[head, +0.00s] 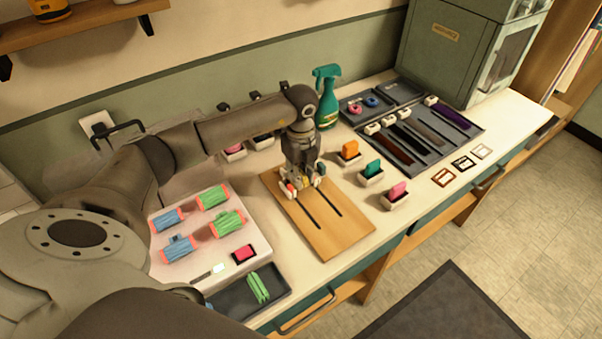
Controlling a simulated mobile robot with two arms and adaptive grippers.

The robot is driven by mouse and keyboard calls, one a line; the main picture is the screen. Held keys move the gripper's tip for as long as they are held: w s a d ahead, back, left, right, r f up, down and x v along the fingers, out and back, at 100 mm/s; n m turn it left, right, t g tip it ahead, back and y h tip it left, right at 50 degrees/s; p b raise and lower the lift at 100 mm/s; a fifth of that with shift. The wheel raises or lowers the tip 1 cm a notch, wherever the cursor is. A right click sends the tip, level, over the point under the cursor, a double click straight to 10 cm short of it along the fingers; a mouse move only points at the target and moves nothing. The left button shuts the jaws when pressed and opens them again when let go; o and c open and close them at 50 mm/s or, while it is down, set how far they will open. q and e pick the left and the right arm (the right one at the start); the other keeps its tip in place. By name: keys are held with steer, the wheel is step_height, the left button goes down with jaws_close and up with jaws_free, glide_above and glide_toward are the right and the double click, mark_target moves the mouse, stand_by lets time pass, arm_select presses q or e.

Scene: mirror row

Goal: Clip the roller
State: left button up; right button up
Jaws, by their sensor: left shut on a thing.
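Several ribbed hair rollers with orange ends lie on a white tray (245,240) at the left: blue ones (168,221) and green ones (228,224). A green clip-like piece (258,288) lies in a dark tray (225,303) in front of them. My left gripper (303,189) points down over the wooden board (340,235), near its back end. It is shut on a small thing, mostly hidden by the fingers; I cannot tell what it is. My right gripper is not in view.
A teal spray bottle (326,98) stands behind the gripper. Small white holders with an orange (350,147), a teal (373,168) and a pink block (398,189) stand right of the board. A dark tray of straps (465,140) and a grey-green cabinet (440,50) are farther right.

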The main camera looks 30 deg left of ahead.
arm_select(q)
steer(key=shift+s+f, duration=0.3)
steer(key=shift+f, duration=0.15)
steer(key=shift+s+f, duration=0.1)
steer(key=shift+f, duration=0.15)
stand_by(0.3)
steer(key=o, duration=0.9)
steer(key=shift+f, duration=0.1)
steer(key=shift+w+a, duration=0.1)
steer(key=shift+w, duration=0.15)
steer(key=o, duration=0.6)
steer(key=shift+o, duration=0.2)
steer(key=shift+w+a, duration=0.1)
